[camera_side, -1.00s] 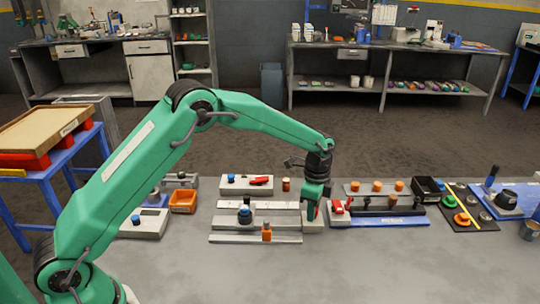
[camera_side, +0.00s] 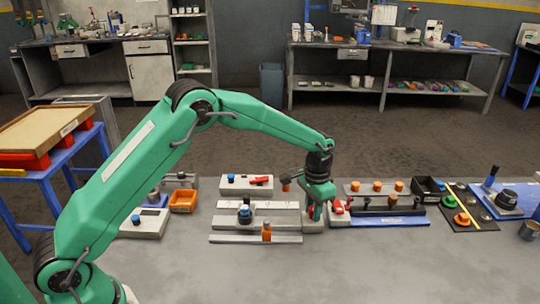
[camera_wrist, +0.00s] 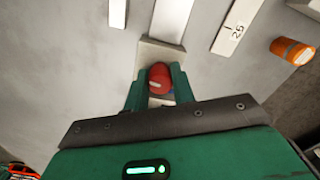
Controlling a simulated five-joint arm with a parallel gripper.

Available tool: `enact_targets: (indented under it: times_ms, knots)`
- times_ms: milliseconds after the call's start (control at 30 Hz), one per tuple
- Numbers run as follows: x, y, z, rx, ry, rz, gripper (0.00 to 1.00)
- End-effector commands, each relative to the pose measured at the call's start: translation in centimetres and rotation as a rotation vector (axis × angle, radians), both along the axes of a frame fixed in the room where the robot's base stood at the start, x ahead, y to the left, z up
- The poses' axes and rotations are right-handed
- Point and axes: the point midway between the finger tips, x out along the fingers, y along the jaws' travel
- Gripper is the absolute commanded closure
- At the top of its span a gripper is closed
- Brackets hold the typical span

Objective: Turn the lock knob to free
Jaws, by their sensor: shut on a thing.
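The lock knob (camera_wrist: 159,75) is red with a pale mark on its face. In the wrist view it sits between the two green fingers of my gripper (camera_wrist: 157,86), on a pale grey block (camera_wrist: 162,49). My gripper is shut on the knob. A bit of blue shows beside the knob's lower right. In the side view my gripper (camera_side: 315,213) points down at the block (camera_side: 313,225) at the right end of the rails, and its fingers hide most of the knob.
A marked scale strip (camera_wrist: 238,25) and an orange cylinder (camera_wrist: 292,51) lie to the upper right in the wrist view. In the side view, rails (camera_side: 256,238) with a blue-black knob (camera_side: 245,214) stand left of my gripper. A blue-based fixture (camera_side: 388,221) stands close on its right.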

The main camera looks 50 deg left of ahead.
Motion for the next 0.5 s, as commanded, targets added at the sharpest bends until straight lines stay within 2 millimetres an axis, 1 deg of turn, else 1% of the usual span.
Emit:
enact_targets:
  times_ms: [200, 500]
  knots:
    - [-0.02, -0.02, 0.15, 0.0, 0.0, 0.095, 0.98]
    - [-0.01, -0.02, 0.16, 0.0, 0.0, 0.128, 0.98]
